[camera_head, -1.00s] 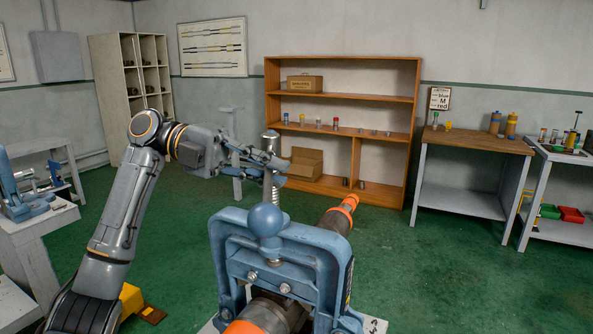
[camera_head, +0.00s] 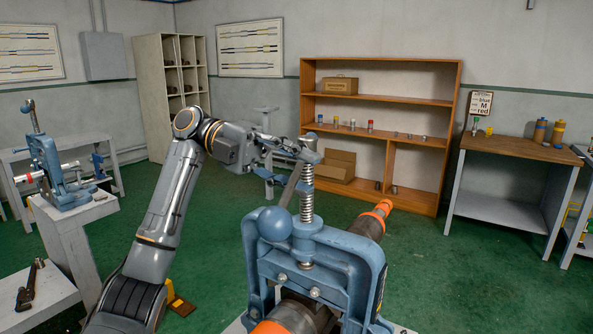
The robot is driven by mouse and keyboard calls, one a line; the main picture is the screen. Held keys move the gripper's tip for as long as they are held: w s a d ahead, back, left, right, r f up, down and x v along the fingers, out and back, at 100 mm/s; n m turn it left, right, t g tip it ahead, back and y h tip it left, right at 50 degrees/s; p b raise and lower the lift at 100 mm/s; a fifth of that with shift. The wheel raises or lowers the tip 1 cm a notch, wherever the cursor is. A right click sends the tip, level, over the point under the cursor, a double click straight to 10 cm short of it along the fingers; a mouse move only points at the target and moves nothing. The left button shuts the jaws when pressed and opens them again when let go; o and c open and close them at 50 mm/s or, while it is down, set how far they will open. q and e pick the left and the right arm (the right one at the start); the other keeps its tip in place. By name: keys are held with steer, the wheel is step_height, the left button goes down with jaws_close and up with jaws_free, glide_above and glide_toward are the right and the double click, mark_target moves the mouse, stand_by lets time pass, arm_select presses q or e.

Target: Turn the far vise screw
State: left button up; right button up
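A blue pipe vise (camera_head: 345,262) stands in front of me, with a pipe (camera_head: 362,226) with orange bands through it. Its threaded screw (camera_head: 306,205) rises upright from the frame. A handle bar (camera_head: 291,186) slants from a blue ball (camera_head: 275,223) at its near end up towards my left gripper (camera_head: 308,152). The gripper is at the bar's far end, by the screw top. Its fingers overlap the bar, and I cannot tell whether they are closed on it. A second blue vise (camera_head: 58,172) stands farther off at the left. My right gripper is out of view.
The left vise sits on a grey stand (camera_head: 75,212), with a low bench (camera_head: 38,298) holding a wrench in front. A wooden shelf (camera_head: 380,62) and a workbench (camera_head: 515,150) stand at the back.

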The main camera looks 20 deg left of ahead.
arm_select(q)
steer(key=shift+a, duration=0.15)
steer(key=v, duration=1.1)
steer(key=shift+a, duration=0.35)
steer(key=shift+w, duration=0.1)
